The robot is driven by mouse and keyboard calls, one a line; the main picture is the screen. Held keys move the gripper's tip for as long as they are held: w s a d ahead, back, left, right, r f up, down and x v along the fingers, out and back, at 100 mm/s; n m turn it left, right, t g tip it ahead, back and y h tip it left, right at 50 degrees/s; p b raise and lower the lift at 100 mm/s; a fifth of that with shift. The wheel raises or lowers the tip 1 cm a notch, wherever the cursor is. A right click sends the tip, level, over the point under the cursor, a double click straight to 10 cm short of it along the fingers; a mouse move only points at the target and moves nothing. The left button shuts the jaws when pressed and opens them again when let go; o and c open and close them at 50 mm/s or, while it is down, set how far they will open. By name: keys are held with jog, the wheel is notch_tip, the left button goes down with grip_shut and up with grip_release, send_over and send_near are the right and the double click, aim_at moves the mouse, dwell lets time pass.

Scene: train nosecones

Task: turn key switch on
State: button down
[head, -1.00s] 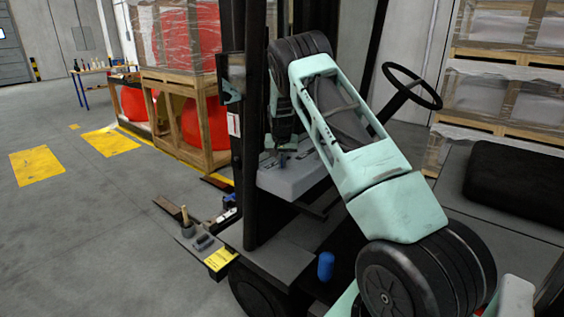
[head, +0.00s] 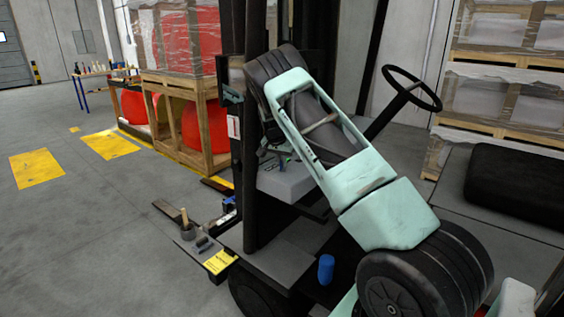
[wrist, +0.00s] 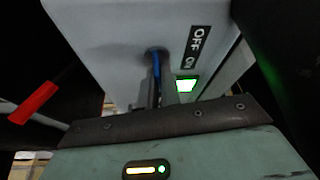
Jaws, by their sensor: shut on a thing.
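The grey key switch housing (wrist: 110,45) fills the top of the wrist view. In the head view the grey console (head: 286,184) is below my wrist. The housing carries a black label (wrist: 193,47) reading OFF and ON. A green-edged bright indicator (wrist: 186,86) is lit beside ON. The blue key (wrist: 155,68) stands at a dark round opening in the housing. My gripper (wrist: 157,88) is shut on the key; its fingers are largely hidden behind its own dark-edged body. The key's exact angle is hard to tell.
A red-handled lever (wrist: 36,103) is at the left of the wrist view. A black steering wheel (head: 411,88) stands right of my arm, and a dark mast post (head: 244,150) stands close to its left. A blue cylinder (head: 326,269) sits below.

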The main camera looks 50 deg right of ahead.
jog(key=c, duration=1.6)
grip_release()
jog(key=shift+r, duration=0.1)
jog(key=w+b+v, duration=0.1)
jog(key=b+v, duration=0.1)
jog(key=v, duration=0.5)
jog(key=shift+s, duration=0.55)
jog(key=shift+r, duration=0.15)
